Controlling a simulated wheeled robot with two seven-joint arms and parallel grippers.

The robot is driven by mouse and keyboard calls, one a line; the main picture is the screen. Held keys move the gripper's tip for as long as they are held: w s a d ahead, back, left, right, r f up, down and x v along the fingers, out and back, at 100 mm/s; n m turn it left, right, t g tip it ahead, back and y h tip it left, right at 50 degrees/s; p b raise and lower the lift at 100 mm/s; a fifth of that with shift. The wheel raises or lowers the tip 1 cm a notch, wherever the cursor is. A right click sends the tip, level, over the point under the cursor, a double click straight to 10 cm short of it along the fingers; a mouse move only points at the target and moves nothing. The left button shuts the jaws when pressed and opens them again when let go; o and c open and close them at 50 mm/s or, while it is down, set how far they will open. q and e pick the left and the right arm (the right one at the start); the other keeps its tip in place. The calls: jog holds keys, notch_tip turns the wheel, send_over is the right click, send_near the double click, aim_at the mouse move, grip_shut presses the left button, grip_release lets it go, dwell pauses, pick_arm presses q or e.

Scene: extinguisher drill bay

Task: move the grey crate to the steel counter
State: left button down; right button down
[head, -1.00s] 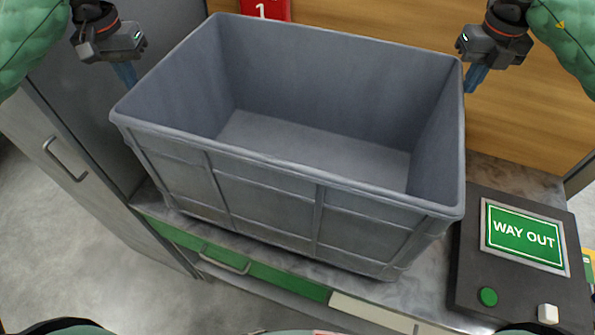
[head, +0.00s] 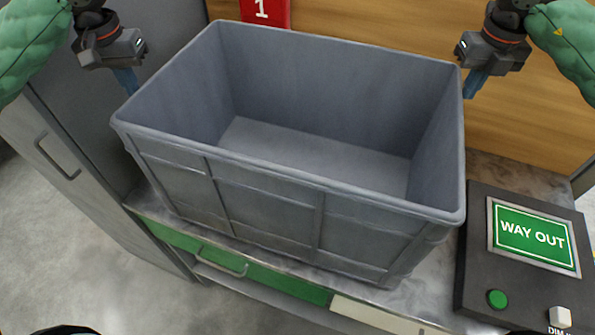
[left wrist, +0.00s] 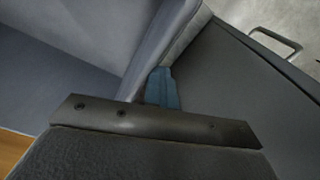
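The grey crate (head: 270,205) is large, open-topped and empty, and it fills the middle of the head view. My left gripper (head: 127,80) is outside its left end wall, with blue fingers together, pointing down. In the left wrist view those fingers (left wrist: 163,90) sit right beside the crate's rim (left wrist: 160,45), seemingly against its outer side. My right gripper (head: 475,82) is outside the right end wall, fingers also together, close to the rim. The steel counter (head: 425,290), a grey mottled top, lies under the crate; whether the crate touches it is hidden.
A dark panel with a green WAY OUT sign (head: 533,236) and buttons lies on the right of the counter. A grey cabinet with a handle (head: 57,158) stands at the left.

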pick_arm(q)
jog(key=shift+a+r, duration=0.15)
jog(key=shift+r, duration=0.05)
jog(key=c, duration=1.7)
grip_release()
jog(key=shift+s+a+r, duration=0.1)
jog(key=shift+a+r, duration=0.15)
jog(key=shift+a, duration=0.15)
pick_arm(e)
jog(key=shift+s+d+r, duration=0.1)
jog(key=shift+d+r, duration=0.1)
jog(key=shift+d, duration=0.25)
jog(key=c, duration=1.7)
grip_release()
jog(key=shift+d, duration=0.1)
pick_arm(q)
jog(key=o, duration=0.8)
jog(key=shift+c, duration=0.2)
jog(key=shift+d, duration=0.15)
jog(key=shift+c, duration=0.3)
